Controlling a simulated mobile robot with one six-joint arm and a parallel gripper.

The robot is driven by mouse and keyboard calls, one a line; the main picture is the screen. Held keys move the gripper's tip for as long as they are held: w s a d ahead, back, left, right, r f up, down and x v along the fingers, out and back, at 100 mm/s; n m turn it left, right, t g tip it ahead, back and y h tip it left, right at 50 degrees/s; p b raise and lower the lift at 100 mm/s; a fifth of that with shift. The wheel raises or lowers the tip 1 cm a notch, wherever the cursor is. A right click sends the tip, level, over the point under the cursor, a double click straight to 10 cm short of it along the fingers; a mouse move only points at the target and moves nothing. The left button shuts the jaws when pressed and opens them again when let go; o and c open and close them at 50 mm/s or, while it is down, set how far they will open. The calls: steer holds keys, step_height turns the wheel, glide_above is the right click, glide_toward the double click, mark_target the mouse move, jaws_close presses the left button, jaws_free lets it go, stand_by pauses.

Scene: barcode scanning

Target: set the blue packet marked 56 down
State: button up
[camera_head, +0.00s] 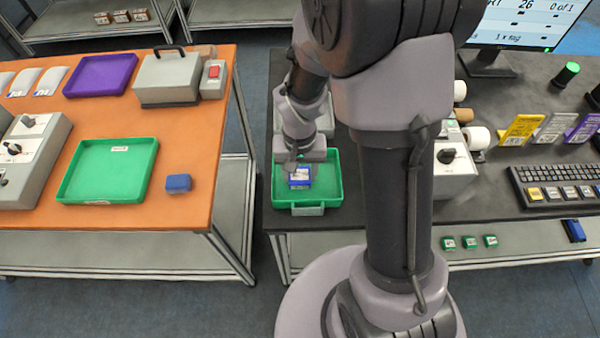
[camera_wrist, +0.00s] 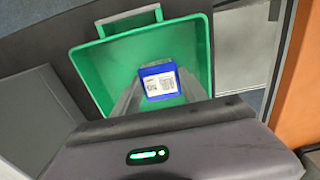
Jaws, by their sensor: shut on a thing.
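A blue packet (camera_head: 299,178) with a white label shows at the end of my arm, over the green tray (camera_head: 334,187) on the dark table. It also shows in the wrist view (camera_wrist: 158,80), held between the fingers of my gripper (camera_wrist: 157,92). The label's number is too small to read. The wrist view shows the green tray (camera_wrist: 95,65) around and beneath the packet. I cannot tell whether the packet touches the tray floor. My gripper (camera_head: 298,170) is shut on the packet.
On the orange table (camera_head: 200,140) at left lie another green tray (camera_head: 108,170), a loose blue packet (camera_head: 178,183), a purple tray (camera_head: 100,75) and grey boxes. On the dark table at right are a keyboard (camera_head: 560,183), a monitor (camera_head: 525,22) and coloured cards.

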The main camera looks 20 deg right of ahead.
steer(key=shift+f, duration=0.2)
steer(key=o, duration=1.5)
steer(key=shift+r, duration=0.1)
step_height(320, 180, up, 12)
steer(key=p, duration=0.5)
step_height(320, 180, up, 11)
steer(key=t, duration=0.3)
glide_above(300, 176)
steer(key=s+a, duration=0.2)
steer(key=s, duration=0.3)
steer(key=s+r+t, duration=0.1)
steer(key=s+r, duration=0.1)
steer(key=s+a+r+t+y, duration=0.1)
steer(key=s+r, duration=0.1)
steer(key=s, duration=0.1)
steer(key=s+a+r+y, duration=0.1)
steer(key=s+r, duration=0.1)
steer(key=shift+s+a+m+t+b, duration=0.1)
steer(key=shift+s+m+t+b, duration=0.2)
steer(key=shift+m+t, duration=0.1)
